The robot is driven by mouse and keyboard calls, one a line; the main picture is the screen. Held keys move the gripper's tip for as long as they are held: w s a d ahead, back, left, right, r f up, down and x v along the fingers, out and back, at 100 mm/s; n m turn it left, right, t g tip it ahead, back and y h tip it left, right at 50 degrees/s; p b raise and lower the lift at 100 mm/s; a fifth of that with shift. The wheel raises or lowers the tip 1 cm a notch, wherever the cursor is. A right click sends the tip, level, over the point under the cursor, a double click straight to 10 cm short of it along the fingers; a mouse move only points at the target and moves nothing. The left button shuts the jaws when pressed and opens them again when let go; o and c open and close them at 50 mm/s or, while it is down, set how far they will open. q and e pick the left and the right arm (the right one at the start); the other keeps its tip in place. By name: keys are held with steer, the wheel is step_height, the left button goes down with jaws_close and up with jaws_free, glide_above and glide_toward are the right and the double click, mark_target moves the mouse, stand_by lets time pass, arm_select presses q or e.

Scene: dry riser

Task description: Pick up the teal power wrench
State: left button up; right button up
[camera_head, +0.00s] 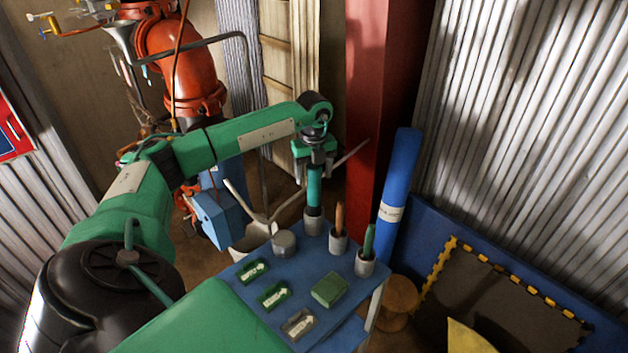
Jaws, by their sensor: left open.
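The teal power wrench (314,188) stands upright in a grey cup (313,222) at the back corner of the small blue table (255,300). Its lower end is hidden in the cup. My left gripper (314,165) comes down from above and is open, with its fingers around the top of the teal wrench. I cannot tell whether the fingers touch it. My right gripper is not in view.
Two more grey cups hold a brown-handled tool (339,218) and a green-handled tool (369,240). A round grey container (284,243), a green block (329,290) and several arrow-marked trays lie on the table. A blue roll (398,185) leans beside a red column (367,110).

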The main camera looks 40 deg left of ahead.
arm_select(q)
jaws_close()
stand_by(0.3)
